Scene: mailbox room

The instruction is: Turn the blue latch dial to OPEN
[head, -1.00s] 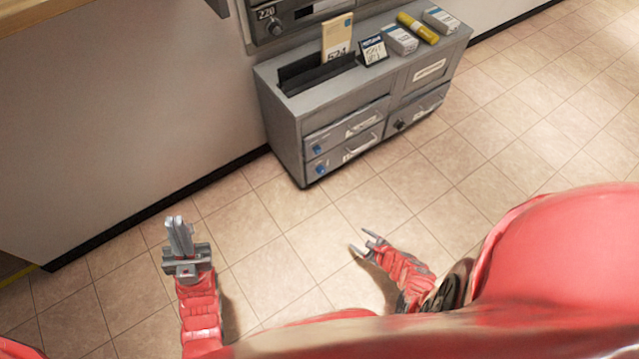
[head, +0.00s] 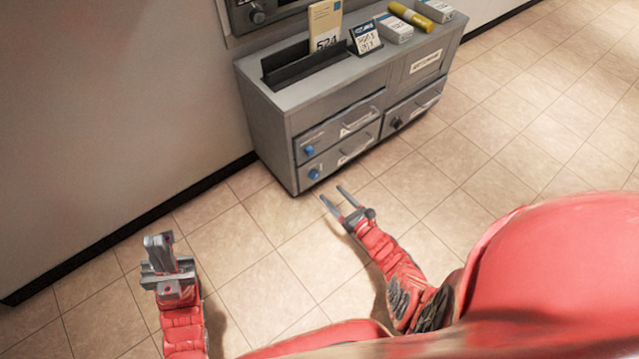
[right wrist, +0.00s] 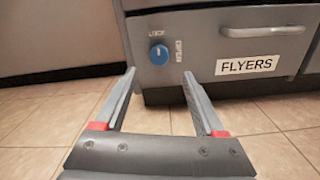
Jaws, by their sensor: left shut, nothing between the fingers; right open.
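Two blue dials sit on the left side of the grey cabinet's drawer fronts, an upper one (head: 309,150) and a lower one (head: 314,174). In the right wrist view, a round blue dial (right wrist: 159,55) sits left of a FLYERS label, with LOCK printed above left and OPEN to its right. A small light mark shows near its top, toward LOCK. My right gripper (head: 331,193) is open and empty, in front of and below the dials; its fingers (right wrist: 159,74) point toward the dial without touching it. My left gripper (head: 159,242) is shut and empty, far left of the cabinet.
The grey cabinet (head: 265,130) stands against the wall. On its top are a dark slotted holder (head: 300,68), a 524 card (head: 325,25), a small sign (head: 365,38), boxes and a yellow tube (head: 410,16). A drawer handle (right wrist: 262,31) is right of the dial. The tiled floor is clear.

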